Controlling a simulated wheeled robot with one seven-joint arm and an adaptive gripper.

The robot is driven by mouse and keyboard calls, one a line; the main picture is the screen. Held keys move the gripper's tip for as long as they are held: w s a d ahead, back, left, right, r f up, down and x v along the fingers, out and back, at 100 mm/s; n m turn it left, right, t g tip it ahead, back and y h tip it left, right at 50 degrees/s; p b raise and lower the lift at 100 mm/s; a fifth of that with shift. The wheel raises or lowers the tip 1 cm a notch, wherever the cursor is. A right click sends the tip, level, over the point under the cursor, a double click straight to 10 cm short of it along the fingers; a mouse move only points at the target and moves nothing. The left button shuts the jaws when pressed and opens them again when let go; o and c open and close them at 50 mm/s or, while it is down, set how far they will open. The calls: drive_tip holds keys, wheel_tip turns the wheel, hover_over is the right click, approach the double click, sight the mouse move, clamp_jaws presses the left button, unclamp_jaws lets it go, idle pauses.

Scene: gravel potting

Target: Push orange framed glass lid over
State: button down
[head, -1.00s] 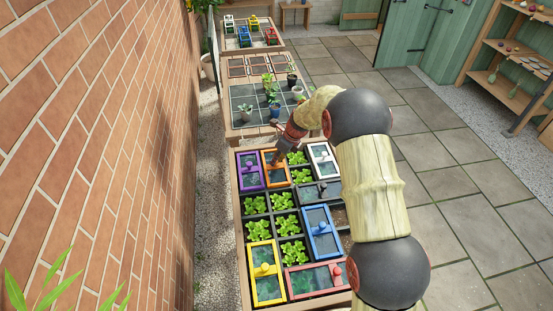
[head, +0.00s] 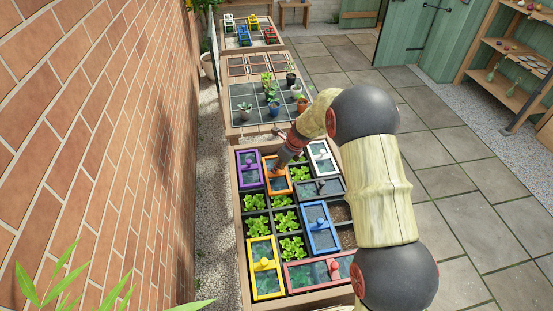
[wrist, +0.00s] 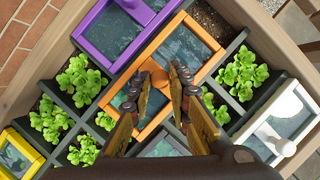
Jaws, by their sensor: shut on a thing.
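The orange framed glass lid (head: 286,188) lies in the far part of the planter, to the right of the purple lid. It also shows in the wrist view (wrist: 196,40), with an orange knob (wrist: 159,79) on its middle bar. My gripper (wrist: 163,88) is over the lid with its fingers closed around this knob. The fingers partly hide the lid's near half. In the head view my gripper (head: 278,168) comes down onto the lid from the upper right.
A purple lid (head: 249,168) is left of the orange one; a white lid (head: 322,158) is to the right. A grey lid (head: 320,188) and a blue lid (head: 320,228) lie nearer. Lettuces fill several cells. Bare soil (wrist: 210,20) shows beyond the orange lid.

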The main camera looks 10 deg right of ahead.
drive_tip(key=s+b, duration=0.1)
drive_tip(key=s, duration=2.5)
drive_tip(key=c, duration=1.7)
unclamp_jaws()
drive_tip(key=shift+o, duration=0.2)
drive_tip(key=shift+r, duration=0.1)
drive_tip(key=v, duration=1.1)
drive_tip(key=shift+s+r, duration=0.15)
drive_tip(key=shift+r, duration=0.2)
drive_tip(key=shift+d, duration=0.1)
